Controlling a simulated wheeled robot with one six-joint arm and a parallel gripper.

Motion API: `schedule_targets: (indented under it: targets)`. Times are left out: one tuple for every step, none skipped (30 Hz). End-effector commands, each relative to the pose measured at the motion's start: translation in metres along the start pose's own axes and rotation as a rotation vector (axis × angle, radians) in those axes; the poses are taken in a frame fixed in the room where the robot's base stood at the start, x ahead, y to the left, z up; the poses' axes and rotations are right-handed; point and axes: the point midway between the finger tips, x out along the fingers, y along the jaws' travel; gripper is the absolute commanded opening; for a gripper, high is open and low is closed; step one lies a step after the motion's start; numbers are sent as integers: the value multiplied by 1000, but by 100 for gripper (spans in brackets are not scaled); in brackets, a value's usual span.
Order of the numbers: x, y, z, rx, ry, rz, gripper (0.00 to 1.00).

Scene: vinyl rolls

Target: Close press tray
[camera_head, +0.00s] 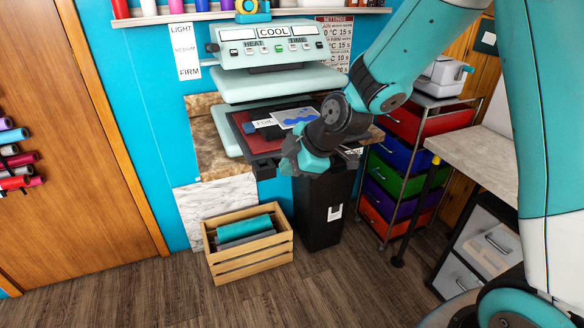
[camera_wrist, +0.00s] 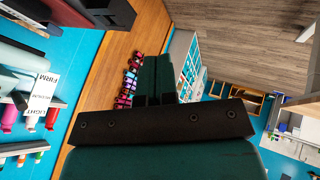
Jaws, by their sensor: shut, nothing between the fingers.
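The heat press (camera_head: 268,50) stands against the blue wall, its display reading COOL. Its press tray (camera_head: 240,122) sticks out toward me below the pale upper platen (camera_head: 262,85). On the tray lie a dark red sheet, a small card marked FOIL (camera_head: 264,123) and a blue-patterned sheet (camera_head: 296,116). My gripper (camera_head: 291,166) is at the tray's front edge, low and to the right; its wrist hides part of the tray. Whether it touches the tray cannot be told. In the wrist view my gripper (camera_wrist: 155,75) is shut and empty, with a dark edge above it.
A wooden crate (camera_head: 250,256) with rolls stands on the floor below. The floor at left is clear.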

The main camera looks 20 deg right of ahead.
Motion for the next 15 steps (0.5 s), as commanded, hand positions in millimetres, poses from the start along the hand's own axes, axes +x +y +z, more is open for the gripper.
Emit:
schedule_targets:
  targets:
    - [-4,0,0,0,0,1,0]
    - [-7,0,1,1,-1,0,0]
    - [-10,1,2,2,-1,-2,0]
    - [-13,2,3,2,-1,-4,0]
    - [-15,3,4,3,-1,-5,0]
    - [-18,4,8,4,-1,-8,0]
    - [-19,5,11,5,-2,-8,0]
    - [-19,5,14,4,-2,-9,0]
    - [-19,4,18,5,-2,-8,0]
    - [-18,4,20,3,-1,-8,0]
    - [-18,3,22,3,0,-7,0]
    - [-16,3,24,1,1,-6,0]
    - [-13,2,26,1,1,-6,0]
    - [-11,2,26,0,1,-5,0]
    - [-6,1,27,-2,2,-4,0]
